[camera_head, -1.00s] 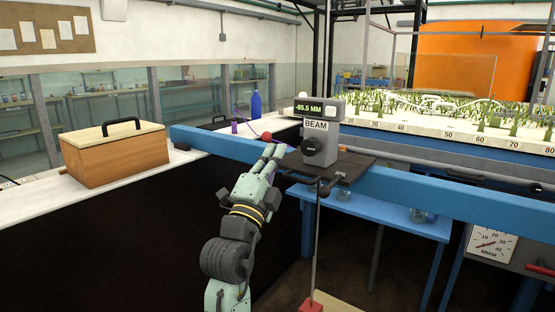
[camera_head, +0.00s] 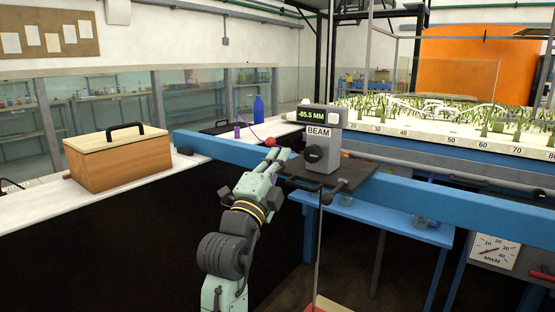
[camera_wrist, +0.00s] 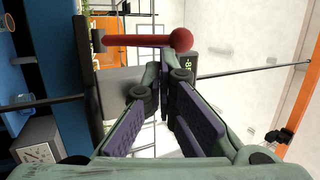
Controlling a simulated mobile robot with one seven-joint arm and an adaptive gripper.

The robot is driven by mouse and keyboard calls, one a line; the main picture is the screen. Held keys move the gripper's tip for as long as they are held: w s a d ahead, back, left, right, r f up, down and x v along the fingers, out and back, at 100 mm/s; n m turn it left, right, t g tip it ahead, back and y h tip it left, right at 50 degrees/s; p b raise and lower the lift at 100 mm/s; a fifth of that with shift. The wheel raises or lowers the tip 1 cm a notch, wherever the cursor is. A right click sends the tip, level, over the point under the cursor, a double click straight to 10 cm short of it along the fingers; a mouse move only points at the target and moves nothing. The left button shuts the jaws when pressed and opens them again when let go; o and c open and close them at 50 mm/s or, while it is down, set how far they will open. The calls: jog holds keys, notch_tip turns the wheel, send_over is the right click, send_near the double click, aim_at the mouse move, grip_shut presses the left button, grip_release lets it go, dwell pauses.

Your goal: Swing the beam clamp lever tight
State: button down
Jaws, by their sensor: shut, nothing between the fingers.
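The beam carriage is a grey box marked BEAM (camera_head: 322,152) with a green readout of -85.5 MM, on a dark plate (camera_head: 350,178) across the blue beam (camera_head: 430,200). The clamp lever shows as a red ball (camera_head: 270,142) left of the box; its stem is hidden there. In the wrist view the red lever (camera_wrist: 140,41) lies crosswise, ball at right, other end at a dark part. My gripper (camera_head: 272,157) is at the plate's left edge, just below the ball in the picture. Its fingers (camera_wrist: 165,75) are shut and empty, pointing toward the lever; contact cannot be told.
A wooden box (camera_head: 115,165) stands on the white bench at left. A blue bottle (camera_head: 258,106) and a small purple bottle (camera_head: 237,131) stand behind the beam. A flume with green plants (camera_head: 430,112) runs along the right. A thin rod (camera_head: 318,250) hangs below the plate.

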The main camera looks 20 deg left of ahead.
jog(key=w+g+p, duration=0.1)
jog(key=r+m+g+p, duration=0.1)
jog(key=g, duration=0.1)
jog(key=w+d+r+g+p, duration=0.1)
jog(key=shift+w+g, duration=0.3)
jog(key=shift+g, duration=0.1)
jog(key=shift+r, duration=0.15)
dwell(0.3)
jog(key=shift+d, duration=0.1)
dwell(0.3)
